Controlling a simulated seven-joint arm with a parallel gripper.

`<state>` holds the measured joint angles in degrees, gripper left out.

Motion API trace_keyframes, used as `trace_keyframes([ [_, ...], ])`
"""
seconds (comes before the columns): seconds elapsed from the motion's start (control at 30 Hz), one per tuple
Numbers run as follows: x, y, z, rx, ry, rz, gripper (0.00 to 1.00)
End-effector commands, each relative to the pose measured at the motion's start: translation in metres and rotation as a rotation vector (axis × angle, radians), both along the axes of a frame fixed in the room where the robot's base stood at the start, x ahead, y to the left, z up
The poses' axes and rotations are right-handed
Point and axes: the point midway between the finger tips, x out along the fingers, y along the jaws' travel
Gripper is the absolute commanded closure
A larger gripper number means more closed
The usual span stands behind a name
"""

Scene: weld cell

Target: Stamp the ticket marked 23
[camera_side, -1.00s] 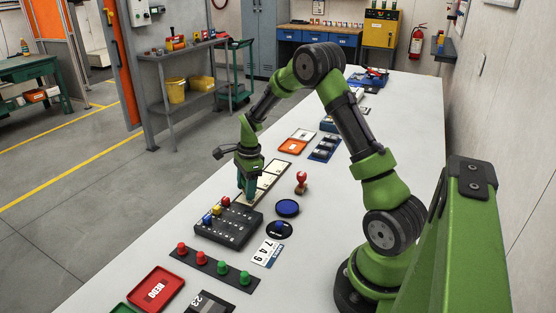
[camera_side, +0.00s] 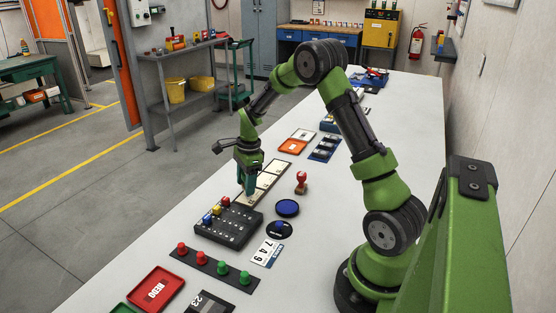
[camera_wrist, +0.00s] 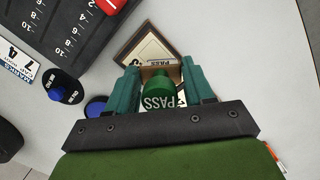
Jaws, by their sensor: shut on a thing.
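My gripper (camera_wrist: 162,82) is shut on a green stamp marked PASS (camera_wrist: 161,100), with its teal fingers on either side. The stamp has a tan base. In the side view my gripper (camera_side: 248,186) is over the near part of a long tray of pale tickets (camera_side: 270,176). In the wrist view part of the tray (camera_wrist: 124,48) and a ticket show beneath the stamp, which hides most of that ticket. Whether the stamp touches it I cannot tell. The ticket numbers are not readable. A dark plate marked 23 (camera_side: 203,303) lies at the front edge.
A red-handled stamp (camera_side: 301,181) stands right of the tray. A blue pad (camera_side: 287,208), a black disc with a blue knob (camera_side: 280,229), a slider panel (camera_side: 229,226) and a knob strip (camera_side: 213,268) lie nearer. A red REDO tray (camera_side: 156,289) is at front left.

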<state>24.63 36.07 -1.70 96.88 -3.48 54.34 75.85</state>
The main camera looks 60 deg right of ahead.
Motion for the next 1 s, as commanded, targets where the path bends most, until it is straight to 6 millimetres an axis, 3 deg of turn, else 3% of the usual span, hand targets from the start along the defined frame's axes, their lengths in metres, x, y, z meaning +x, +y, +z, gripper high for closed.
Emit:
trace_keyframes([
  [0.6,0.001,0.0,0.049,-0.002,-0.003,0.001,0.68],
  [1.0,0.0,0.0,0.051,0.0,-0.002,0.0,0.68],
])
